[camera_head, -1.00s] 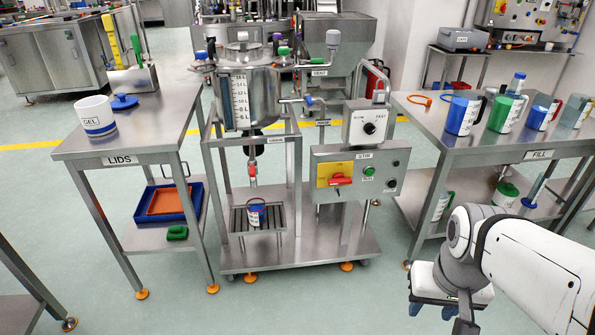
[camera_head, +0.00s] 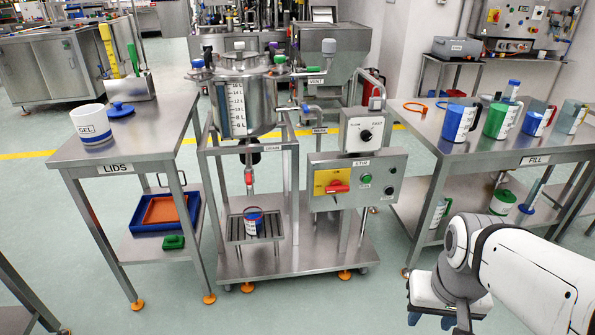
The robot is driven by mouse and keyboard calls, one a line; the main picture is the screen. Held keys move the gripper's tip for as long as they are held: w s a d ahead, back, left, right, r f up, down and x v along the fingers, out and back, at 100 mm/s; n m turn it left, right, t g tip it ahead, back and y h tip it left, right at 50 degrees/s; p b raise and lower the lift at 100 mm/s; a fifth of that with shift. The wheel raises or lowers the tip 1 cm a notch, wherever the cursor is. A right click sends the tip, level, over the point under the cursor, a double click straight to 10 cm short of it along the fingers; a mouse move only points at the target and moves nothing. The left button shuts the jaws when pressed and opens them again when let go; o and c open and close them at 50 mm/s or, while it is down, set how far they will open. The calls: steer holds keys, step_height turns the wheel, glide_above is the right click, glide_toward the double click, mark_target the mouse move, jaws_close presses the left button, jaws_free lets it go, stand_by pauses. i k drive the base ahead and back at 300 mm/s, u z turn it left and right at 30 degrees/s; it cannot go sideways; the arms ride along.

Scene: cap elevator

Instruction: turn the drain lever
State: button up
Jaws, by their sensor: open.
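The steel mixing vessel (camera_head: 263,104) with a level scale stands in a steel frame in the middle of the view. Below it hangs the outlet pipe with a small red drain lever (camera_head: 249,179), near a tag that seems to read DRAIN (camera_head: 272,148). A small white and blue cup with a red rim (camera_head: 253,219) stands on the grate (camera_head: 240,238) under the outlet. My gripper (camera_head: 430,320) is at the lower right with its blue fingertips apart, pointing down and empty. It is well to the right of the lever and apart from it.
A control box (camera_head: 330,204) with a red and yellow switch sits right of the outlet. The LIDS table (camera_head: 150,150) stands left, holding a white GEL tub (camera_head: 91,127). The FILL table (camera_head: 480,157) with several jugs stands right. Open floor lies in front.

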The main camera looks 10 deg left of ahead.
mark_target(248, 170)
steer(key=u, duration=1.65)
steer(key=k, duration=1)
steer(key=z, duration=0.4)
steer(key=i, duration=1)
steer(key=z, duration=0.05)
